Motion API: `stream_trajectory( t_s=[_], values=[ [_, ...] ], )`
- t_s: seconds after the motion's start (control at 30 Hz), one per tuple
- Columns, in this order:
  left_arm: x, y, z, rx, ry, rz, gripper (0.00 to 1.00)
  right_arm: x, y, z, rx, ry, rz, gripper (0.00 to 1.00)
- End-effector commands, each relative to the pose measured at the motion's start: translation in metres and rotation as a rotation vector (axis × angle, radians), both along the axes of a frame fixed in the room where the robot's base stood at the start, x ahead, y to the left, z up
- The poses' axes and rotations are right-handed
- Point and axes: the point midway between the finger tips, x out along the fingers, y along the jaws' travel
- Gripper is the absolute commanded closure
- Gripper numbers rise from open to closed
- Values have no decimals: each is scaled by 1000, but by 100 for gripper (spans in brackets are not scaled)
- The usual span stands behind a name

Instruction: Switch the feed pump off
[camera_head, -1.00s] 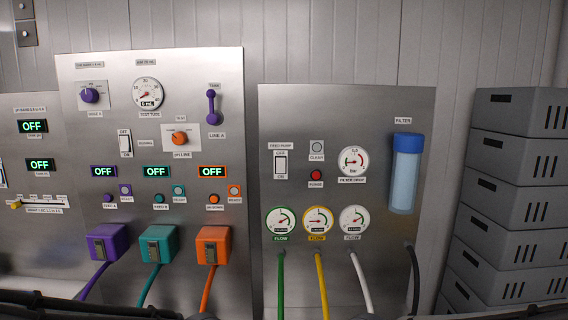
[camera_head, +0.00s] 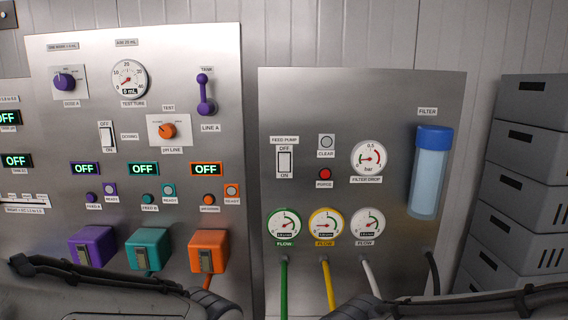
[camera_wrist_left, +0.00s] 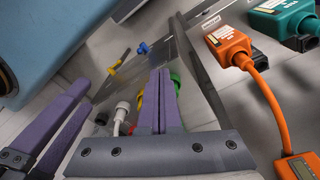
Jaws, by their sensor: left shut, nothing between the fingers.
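The feed pump switch (camera_head: 284,161) is a white rocker on the right steel panel (camera_head: 440,92) in the head view. It has OFF above it and ON below it; I cannot tell which side is pressed. In the left wrist view my left gripper (camera_wrist_left: 158,75) has its purple fingers shut together and empty. It points toward blurred hose fittings, and the switch is not seen there. Another pair of purple fingers, my right gripper (camera_wrist_left: 85,95), shows at the left of that view with a gap between the fingers. Neither gripper's fingers show in the head view.
A clear button (camera_head: 326,142), a red purge button (camera_head: 325,174) and a filter-drop gauge (camera_head: 369,158) sit right of the switch. Flow gauges and hoses are below. A blue-topped filter (camera_head: 430,172) and grey crates (camera_head: 530,150) stand to the right.

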Motion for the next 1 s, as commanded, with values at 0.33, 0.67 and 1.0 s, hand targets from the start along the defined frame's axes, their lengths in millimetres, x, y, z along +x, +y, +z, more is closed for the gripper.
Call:
stream_trajectory(
  t_s=[0.33,0.67,1.0],
  values=[
    [73,57,-18,-11,-102,320,100,0,0,8,0,0,0,50],
    [148,65,-7,-159,-329,604,100,0,0,11,0,0,0,50],
    [223,9,61,-529,-621,887,100,0,0,12,0,0,0,50]
  ],
)
